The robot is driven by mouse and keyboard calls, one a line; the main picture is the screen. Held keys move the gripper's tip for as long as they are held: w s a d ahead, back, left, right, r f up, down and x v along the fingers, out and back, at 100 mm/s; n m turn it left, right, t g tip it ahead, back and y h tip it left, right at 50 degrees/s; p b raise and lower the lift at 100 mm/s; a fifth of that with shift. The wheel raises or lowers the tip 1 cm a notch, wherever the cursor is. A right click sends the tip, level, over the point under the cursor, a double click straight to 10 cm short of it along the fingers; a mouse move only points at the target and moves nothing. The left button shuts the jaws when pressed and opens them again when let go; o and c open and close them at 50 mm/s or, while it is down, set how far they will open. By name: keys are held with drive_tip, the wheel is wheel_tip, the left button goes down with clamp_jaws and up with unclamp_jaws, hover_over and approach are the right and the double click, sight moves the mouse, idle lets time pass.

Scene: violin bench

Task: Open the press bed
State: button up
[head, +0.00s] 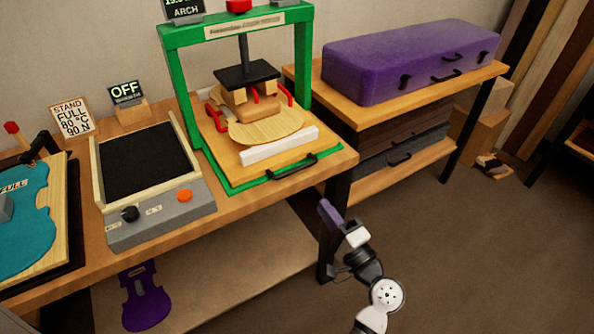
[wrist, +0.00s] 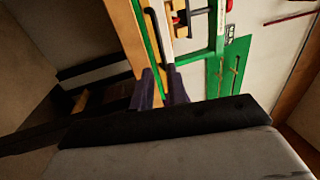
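The press is a green frame (head: 304,60) on the wooden bench, with a black pressing plate (head: 247,74) lowered onto work lying on its bed. The press bed (head: 222,150) is a flat wooden board edged in green. A black bar handle (head: 292,170) is on its front edge; the handle also shows in the wrist view (wrist: 155,32). My gripper (head: 327,212) is in front of and below the handle, to its right, apart from it. In the wrist view my gripper (wrist: 160,76) has two dark purple fingers with a gap between them, empty, pointing towards the handle.
A grey hot plate unit (head: 160,205) with an orange knob stands left of the press. A purple case (head: 410,60) lies on a shelf to the right. A purple violin shape (head: 145,298) is on the lower shelf. The floor in front is clear.

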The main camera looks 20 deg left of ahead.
sight(297, 168)
drive_tip(key=p+x, duration=0.3)
drive_tip(key=x, duration=0.9)
drive_tip(key=shift+w+r+p, duration=0.1)
drive_tip(key=shift+r+p, duration=0.05)
drive_tip(key=shift+p, duration=0.2)
drive_tip(key=shift+w+a, duration=0.35)
drive_tip(key=shift+a, duration=0.2)
clamp_jaws()
